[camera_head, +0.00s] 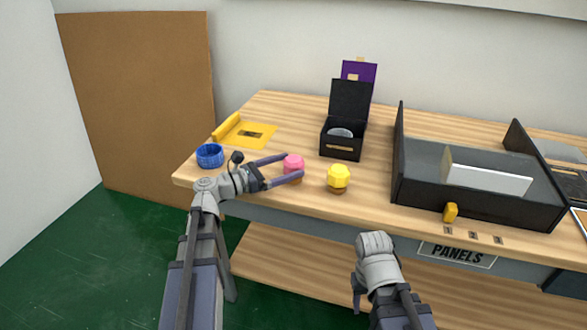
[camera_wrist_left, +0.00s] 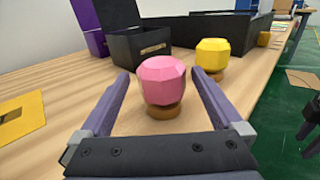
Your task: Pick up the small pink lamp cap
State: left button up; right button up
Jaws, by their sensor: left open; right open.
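The small pink lamp cap (camera_head: 293,162) has a faceted pink top on a brown base and stands upright near the front edge of the table. It also shows in the left wrist view (camera_wrist_left: 162,82). My left gripper (camera_head: 284,168) is open, with one finger on each side of the pink cap in the left wrist view (camera_wrist_left: 163,82). I cannot tell whether either finger touches it. My right gripper (camera_head: 358,296) is low in front of the table, away from the cap, and mostly hidden behind its own wrist.
A yellow faceted cap (camera_head: 338,177) stands just right of the pink one. A black open box (camera_head: 341,143) is behind, a blue ring (camera_head: 210,155) and a yellow sheet (camera_head: 248,134) are to the left. A large black tray (camera_head: 478,200) fills the right side.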

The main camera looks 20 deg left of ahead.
aim_at(303, 161)
pick_arm(q)
jog(key=x, duration=0.5)
jog(key=shift+d, duration=0.1)
jog(key=shift+c, duration=0.2)
jog(key=c, duration=1.3)
jog(key=shift+r, duration=0.1)
notch_tip(303, 161, up, 25)
jog(key=p, duration=2.5)
jog(key=shift+f, duration=0.25)
